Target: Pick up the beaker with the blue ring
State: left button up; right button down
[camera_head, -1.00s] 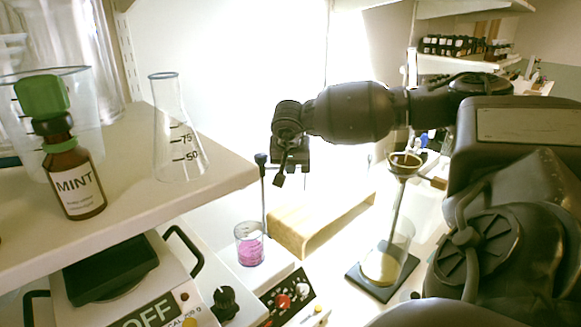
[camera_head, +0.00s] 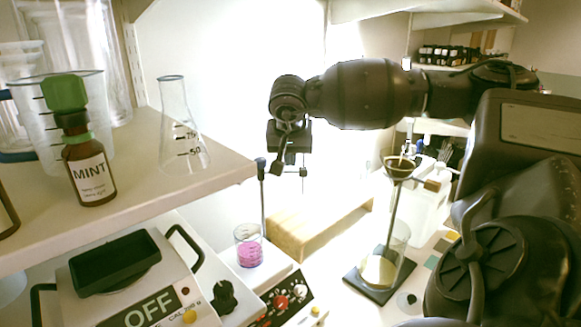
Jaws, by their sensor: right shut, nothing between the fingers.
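A clear glass vessel with a blue band near its foot (camera_head: 18,156) stands at the far left of the shelf, partly cut off by the picture edge and partly hidden by a graduated beaker (camera_head: 96,100). A conical flask with a blue-grey rim (camera_head: 178,130) stands further right on the shelf. I cannot tell for sure which piece is the beaker with the blue ring. My right gripper (camera_head: 290,170) is shut and empty, pointing down in the air right of the shelf, apart from all glassware. My left gripper is not in view.
A MINT bottle with a green cap (camera_head: 90,170) stands in front of the graduated beaker. Below are a scale (camera_head: 150,312), a small beaker of pink liquid (camera_head: 249,250) and a wooden stand (camera_head: 318,228). A funnel stand (camera_head: 392,215) is at right. The shelf edge (camera_head: 150,212) runs below the glassware.

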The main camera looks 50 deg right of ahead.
aim_at(248, 237)
jog(key=k, duration=1)
